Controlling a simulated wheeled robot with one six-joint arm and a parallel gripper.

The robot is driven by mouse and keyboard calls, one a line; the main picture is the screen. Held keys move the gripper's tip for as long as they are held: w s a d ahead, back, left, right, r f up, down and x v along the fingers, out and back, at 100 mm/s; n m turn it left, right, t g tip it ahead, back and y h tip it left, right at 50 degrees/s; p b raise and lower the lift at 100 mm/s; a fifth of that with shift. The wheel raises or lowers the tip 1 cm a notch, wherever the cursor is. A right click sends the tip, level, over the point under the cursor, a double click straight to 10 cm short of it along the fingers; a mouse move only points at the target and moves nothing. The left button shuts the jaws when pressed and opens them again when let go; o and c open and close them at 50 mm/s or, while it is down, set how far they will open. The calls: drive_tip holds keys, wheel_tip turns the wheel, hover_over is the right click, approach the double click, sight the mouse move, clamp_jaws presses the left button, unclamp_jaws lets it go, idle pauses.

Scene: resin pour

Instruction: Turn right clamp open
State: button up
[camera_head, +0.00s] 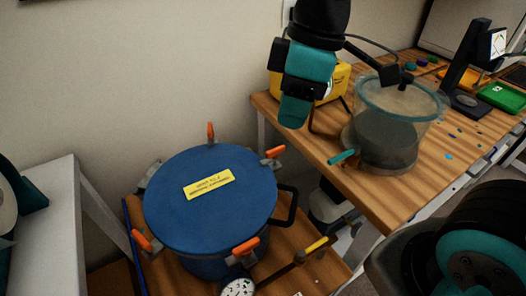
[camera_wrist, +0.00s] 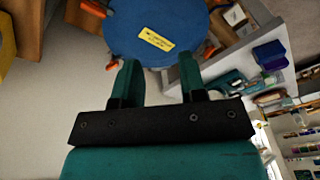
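A round blue pot lid (camera_head: 165,205) with a yellow label sits low in the head view, with orange-handled clamps around its rim. One clamp (camera_head: 273,152) is at the upper right of the rim, one (camera_head: 211,131) at the back, one (camera_head: 246,247) at the front and one (camera_head: 142,240) at the front left. The handles stick up or outward at differing angles. My gripper (camera_wrist: 158,82) is open and empty in the wrist view. The lid (camera_wrist: 130,25) shows beyond its fingers, apart from them. In the head view my gripper (camera_head: 294,110) is above and right of the lid.
A wooden table (camera_head: 350,190) at right holds a clear vessel (camera_head: 395,125), a yellow box (camera_head: 338,78) and a green tray (camera_head: 503,97). A pressure gauge (camera_head: 238,288) and a yellow-handled lever (camera_head: 316,244) are at the pot's front. A white table (camera_head: 50,195) is at left.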

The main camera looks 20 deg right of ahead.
sight(273, 149)
drive_tip(key=w+d+f+n+h+b, duration=0.25)
drive_tip(key=w+n, duration=0.55)
drive_tip(key=w, duration=0.4)
wheel_tip(273, 149, down, 17)
drive_tip(key=shift+a+f+b, duration=0.15)
drive_tip(key=shift+f+b, duration=0.05)
drive_tip(key=shift+b, duration=0.3)
drive_tip(key=shift+c, duration=0.2)
clamp_jaws()
